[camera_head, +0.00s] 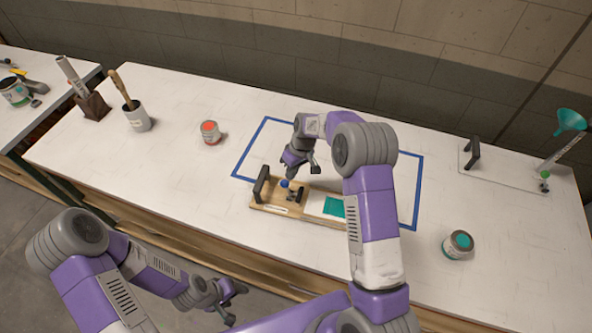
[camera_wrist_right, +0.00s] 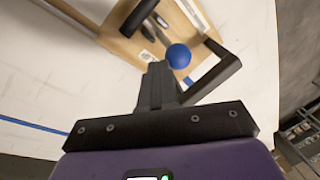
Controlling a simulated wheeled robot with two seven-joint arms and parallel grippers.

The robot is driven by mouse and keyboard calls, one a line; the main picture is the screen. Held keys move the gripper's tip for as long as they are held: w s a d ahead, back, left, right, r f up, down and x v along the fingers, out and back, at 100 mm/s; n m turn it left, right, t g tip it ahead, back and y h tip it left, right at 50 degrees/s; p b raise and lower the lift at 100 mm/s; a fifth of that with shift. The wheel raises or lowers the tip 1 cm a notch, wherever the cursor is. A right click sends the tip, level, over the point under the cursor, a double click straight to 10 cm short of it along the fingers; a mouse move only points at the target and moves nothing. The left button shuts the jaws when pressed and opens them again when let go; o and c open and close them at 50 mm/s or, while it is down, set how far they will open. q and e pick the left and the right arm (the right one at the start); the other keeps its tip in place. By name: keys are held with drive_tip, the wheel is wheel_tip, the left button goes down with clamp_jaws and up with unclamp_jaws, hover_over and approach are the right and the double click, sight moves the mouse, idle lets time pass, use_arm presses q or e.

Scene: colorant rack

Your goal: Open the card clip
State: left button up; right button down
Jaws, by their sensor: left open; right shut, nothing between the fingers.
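The card clip is on a wooden board (camera_head: 266,208) on the white table, inside a blue taped outline. Its lever ends in a blue ball knob (camera_head: 284,183), also seen in the right wrist view (camera_wrist_right: 178,56). A white card with a teal patch (camera_head: 334,207) lies on the board, partly hidden by my right arm. My right gripper (camera_head: 291,175) is shut and empty, its fingertips (camera_wrist_right: 158,70) close beside the knob; I cannot tell whether they touch. My left gripper (camera_head: 234,303) is open and empty, low in front of the table edge.
A black handle (camera_head: 261,185) rises from the board's left end, close to my right gripper. An orange-topped can (camera_head: 210,132), a brush cup (camera_head: 137,117) and a teal-topped can (camera_head: 458,245) stand apart. The table's left front is clear.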

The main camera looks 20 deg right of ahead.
drive_tip(key=shift+w+a+f+g+h, duration=0.15)
drive_tip(key=shift+w+a+g+h, duration=0.2)
drive_tip(key=shift+a, duration=0.25)
drive_tip(key=shift+w+a+f+g+h, duration=0.1)
drive_tip(key=shift+w+a+g+h, duration=0.15)
drive_tip(key=shift+w+a+h, duration=0.25)
drive_tip(key=shift+a, duration=0.1)
wheel_tip(320, 180, up, 7)
drive_tip(key=d, duration=0.2)
drive_tip(key=shift+b, duration=0.35)
idle(0.3)
drive_tip(key=shift+s+r, duration=0.1)
